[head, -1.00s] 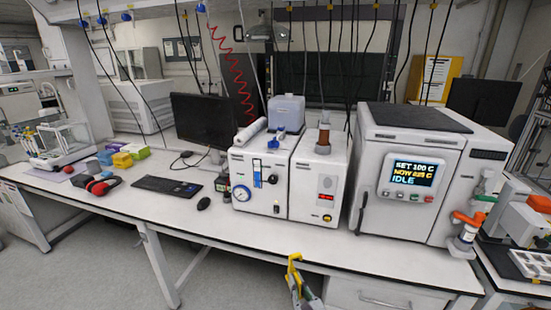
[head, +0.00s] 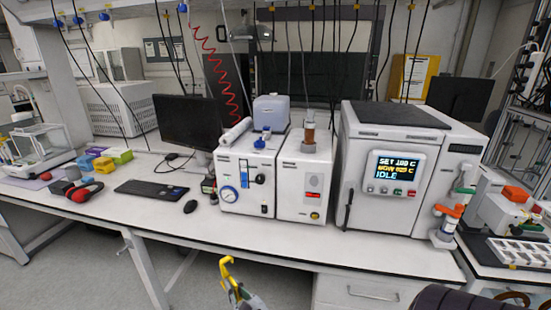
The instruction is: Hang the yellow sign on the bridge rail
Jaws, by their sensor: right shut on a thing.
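A yellow hooked piece (head: 226,268), which looks like the yellow sign seen nearly edge-on, is at the bottom of the head view in front of the bench edge. My right gripper (head: 238,292) is shut on it, with only the grey and yellow-green finger area showing at the bottom edge. The sign's face and any lettering cannot be read. No rail can be clearly picked out as the bridge rail; a white overhead structure with blue fittings (head: 103,16) crosses the top left. My left gripper is not in view.
Black cables and a red coiled hose (head: 213,65) hang above.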

